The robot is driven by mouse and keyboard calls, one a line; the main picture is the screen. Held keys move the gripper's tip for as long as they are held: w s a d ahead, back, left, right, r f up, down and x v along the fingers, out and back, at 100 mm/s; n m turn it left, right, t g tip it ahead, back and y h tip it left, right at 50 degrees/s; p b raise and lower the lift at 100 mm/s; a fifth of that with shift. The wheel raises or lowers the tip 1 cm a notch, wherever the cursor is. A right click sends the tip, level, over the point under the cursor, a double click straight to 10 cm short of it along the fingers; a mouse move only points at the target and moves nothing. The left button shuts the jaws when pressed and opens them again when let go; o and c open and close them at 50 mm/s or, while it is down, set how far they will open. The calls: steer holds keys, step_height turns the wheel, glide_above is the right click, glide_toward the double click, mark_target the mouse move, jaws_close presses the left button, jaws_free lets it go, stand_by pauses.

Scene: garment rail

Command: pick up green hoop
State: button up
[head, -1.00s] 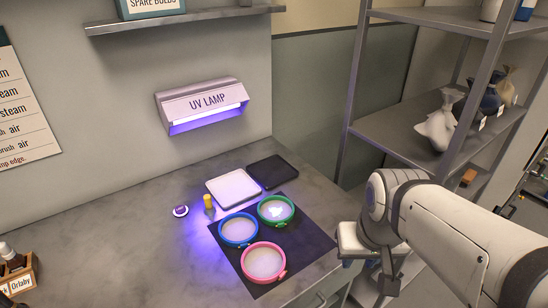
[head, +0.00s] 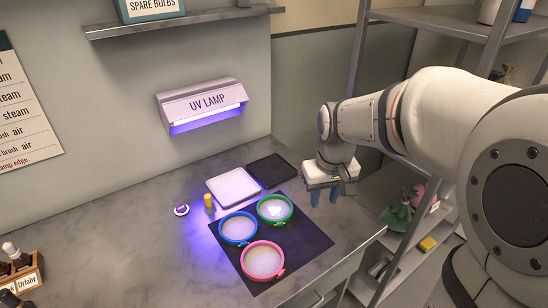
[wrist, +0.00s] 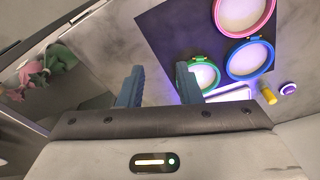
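The green hoop (head: 275,209) lies on a dark mat (head: 308,236) on the counter, with pale fabric inside it that has a bright glowing patch. A blue hoop (head: 238,229) is to its left and a pink hoop (head: 263,260) is in front. My gripper (head: 324,197) is above the counter, to the right of the green hoop and apart from it. In the wrist view the two blue fingers (wrist: 158,88) are spread with nothing between them. The green hoop (wrist: 204,76) shows there just beyond the right finger, partly hidden by it.
A UV lamp (head: 202,104) glows on the wall. A white tray (head: 232,187) and a black tray (head: 271,169) lie behind the hoops. Metal shelves are at the right.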

steer(key=w+a+f+n+p, duration=0.2)
steer(key=w+a+f, duration=0.15)
steer(key=w, duration=0.65)
steer(key=n+g, duration=0.1)
glide_toward(288, 201)
steer(key=shift+w+d+f+p, duration=0.1)
steer(key=shift+w+f+p, duration=0.05)
steer(key=shift+w+p, duration=0.2)
steer(key=shift+w+f, duration=0.2)
steer(key=shift+f, duration=0.1)
steer(key=f, duration=0.2)
steer(key=f+p, duration=0.1)
steer(key=f, duration=0.4)
steer(key=shift+s+f, duration=0.3)
steer(key=shift+f, duration=0.05)
steer(key=shift+c, duration=0.3)
jaws_close()
